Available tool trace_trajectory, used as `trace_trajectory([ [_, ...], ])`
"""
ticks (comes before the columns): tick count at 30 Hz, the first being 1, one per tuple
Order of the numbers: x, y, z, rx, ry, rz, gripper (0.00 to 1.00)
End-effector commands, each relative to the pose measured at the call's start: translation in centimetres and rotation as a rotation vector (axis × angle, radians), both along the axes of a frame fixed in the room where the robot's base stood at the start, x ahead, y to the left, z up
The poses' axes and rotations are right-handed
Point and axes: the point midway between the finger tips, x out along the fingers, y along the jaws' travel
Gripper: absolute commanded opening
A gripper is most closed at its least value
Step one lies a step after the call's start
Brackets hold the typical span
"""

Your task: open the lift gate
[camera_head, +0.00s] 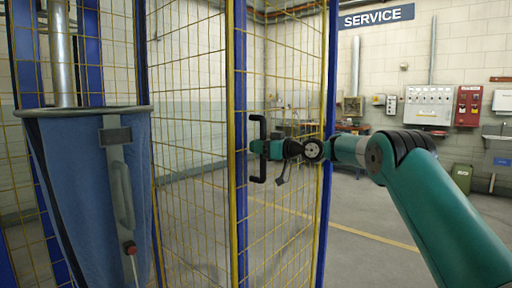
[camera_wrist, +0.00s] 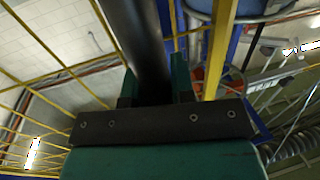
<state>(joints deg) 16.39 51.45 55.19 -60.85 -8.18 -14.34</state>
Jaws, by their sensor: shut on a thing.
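The lift gate (camera_head: 285,80) is a panel of yellow wire mesh in a frame of blue posts and yellow edging. It stands in the middle of the head view. A black upright bar handle (camera_head: 262,126) is on the gate near its yellow-edged post. My gripper (camera_head: 259,149) is shut on the handle at about its middle. In the wrist view the dark handle bar (camera_wrist: 143,45) runs up between the two green fingers of my gripper (camera_wrist: 155,88). The finger contact faces are hidden by the bar.
A blue tapered bag (camera_head: 75,190) with a grey rim hangs inside the cage at left. A green bin (camera_head: 461,178), a white panel (camera_head: 428,105) and a red box (camera_head: 468,106) are along the back wall. Grey floor (camera_head: 370,255) with a yellow line is open beyond the gate.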

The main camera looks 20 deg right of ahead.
Motion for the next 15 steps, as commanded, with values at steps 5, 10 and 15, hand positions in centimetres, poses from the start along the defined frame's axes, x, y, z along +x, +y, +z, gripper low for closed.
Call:
trace_trajectory([
  [5, 0.03, -0.08, 0.17, 0.001, -0.004, -0.003, 0.39],
  [10, 0.01, -0.27, 0.13, 0.001, -0.004, -0.005, 0.48],
  [15, -0.10, -0.38, 0.09, 0.000, -0.003, -0.005, 0.48],
])
